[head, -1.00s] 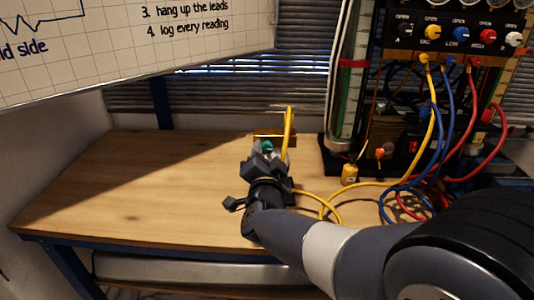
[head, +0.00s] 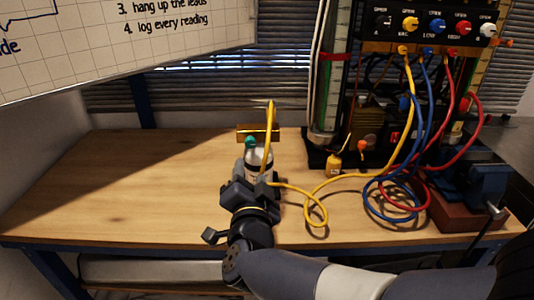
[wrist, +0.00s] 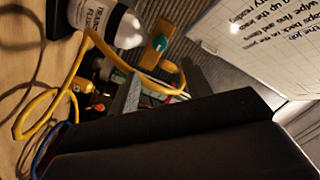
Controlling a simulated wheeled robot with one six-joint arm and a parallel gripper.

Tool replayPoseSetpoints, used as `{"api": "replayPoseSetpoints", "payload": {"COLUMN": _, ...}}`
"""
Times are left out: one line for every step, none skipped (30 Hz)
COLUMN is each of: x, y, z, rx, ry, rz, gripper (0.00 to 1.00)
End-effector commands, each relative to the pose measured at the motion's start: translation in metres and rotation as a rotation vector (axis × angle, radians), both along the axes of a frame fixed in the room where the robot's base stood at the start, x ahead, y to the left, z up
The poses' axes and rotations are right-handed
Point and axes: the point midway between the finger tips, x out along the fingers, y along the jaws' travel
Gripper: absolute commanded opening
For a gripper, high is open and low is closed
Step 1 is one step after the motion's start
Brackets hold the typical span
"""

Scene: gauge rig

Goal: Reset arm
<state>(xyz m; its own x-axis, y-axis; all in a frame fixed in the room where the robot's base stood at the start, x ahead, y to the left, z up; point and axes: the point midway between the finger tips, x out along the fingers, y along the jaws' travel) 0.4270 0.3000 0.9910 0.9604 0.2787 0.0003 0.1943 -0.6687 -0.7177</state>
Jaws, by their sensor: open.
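My gripper (head: 251,186) is open above the wooden bench, left of the gauge rig. A white labelled bottle (head: 261,160) stands just beyond it, its lower part hidden by the gripper. In the wrist view the bottle (wrist: 104,20) is at upper left, and a grey finger (wrist: 131,97) and a large dark gripper part cross the middle. Nothing is seen held between the jaws, though the space between them is partly hidden. A brass block (head: 243,133) with a teal knob (head: 250,142) is behind the bottle. A yellow lead (head: 270,125) loops up close to both.
The gauge rig (head: 405,50) with coloured knobs stands at back right. Yellow, blue and red leads (head: 385,200) coil on the bench before it. A small yellow container (head: 334,166) stands near its base; a vise (head: 475,190) is at right. The bench's left side is clear.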

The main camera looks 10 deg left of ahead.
Motion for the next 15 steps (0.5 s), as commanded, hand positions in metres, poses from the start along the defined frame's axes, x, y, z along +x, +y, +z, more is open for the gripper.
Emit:
{"api": "replayPoseSetpoints", "payload": {"x": 0.004, "y": 0.001, "z": 0.0, "rx": 0.0, "ry": 0.0, "rz": -0.001, "gripper": 0.47}}
{"api": "replayPoseSetpoints", "payload": {"x": 0.007, "y": 0.002, "z": 0.0, "rx": 0.001, "ry": 0.0, "rz": -0.001, "gripper": 0.47}}
{"api": "replayPoseSetpoints", "payload": {"x": 0.011, "y": 0.003, "z": -0.001, "rx": 0.001, "ry": 0.002, "rz": -0.003, "gripper": 0.47}}
{"api": "replayPoseSetpoints", "payload": {"x": 0.015, "y": 0.004, "z": -0.001, "rx": 0.0, "ry": 0.001, "rz": -0.003, "gripper": 0.47}}
{"api": "replayPoseSetpoints", "payload": {"x": 0.02, "y": 0.005, "z": -0.001, "rx": 0.001, "ry": 0.001, "rz": -0.004, "gripper": 0.47}}
{"api": "replayPoseSetpoints", "payload": {"x": 0.027, "y": 0.007, "z": -0.001, "rx": 0.001, "ry": 0.0, "rz": -0.004, "gripper": 0.47}}
{"api": "replayPoseSetpoints", "payload": {"x": 0.032, "y": 0.008, "z": -0.001, "rx": 0.0, "ry": 0.001, "rz": -0.004, "gripper": 0.47}}
{"api": "replayPoseSetpoints", "payload": {"x": 0.038, "y": 0.01, "z": -0.001, "rx": 0.0, "ry": 0.001, "rz": -0.004, "gripper": 0.47}}
{"api": "replayPoseSetpoints", "payload": {"x": 0.046, "y": 0.012, "z": -0.001, "rx": -0.001, "ry": 0.0, "rz": -0.004, "gripper": 0.47}}
{"api": "replayPoseSetpoints", "payload": {"x": 0.052, "y": 0.014, "z": -0.001, "rx": -0.001, "ry": 0.001, "rz": -0.004, "gripper": 0.47}}
{"api": "replayPoseSetpoints", "payload": {"x": 0.057, "y": 0.016, "z": -0.001, "rx": 0.0, "ry": 0.001, "rz": -0.004, "gripper": 0.47}}
{"api": "replayPoseSetpoints", "payload": {"x": 0.065, "y": 0.018, "z": -0.001, "rx": -0.001, "ry": 0.0, "rz": -0.004, "gripper": 0.47}}
{"api": "replayPoseSetpoints", "payload": {"x": 0.07, "y": 0.019, "z": 0.0, "rx": 0.0, "ry": 0.0, "rz": -0.003, "gripper": 0.47}}
{"api": "replayPoseSetpoints", "payload": {"x": 0.075, "y": 0.021, "z": -0.001, "rx": 0.0, "ry": 0.001, "rz": -0.003, "gripper": 0.47}}
{"api": "replayPoseSetpoints", "payload": {"x": 0.082, "y": 0.023, "z": 0.0, "rx": 0.001, "ry": 0.001, "rz": -0.004, "gripper": 0.47}}
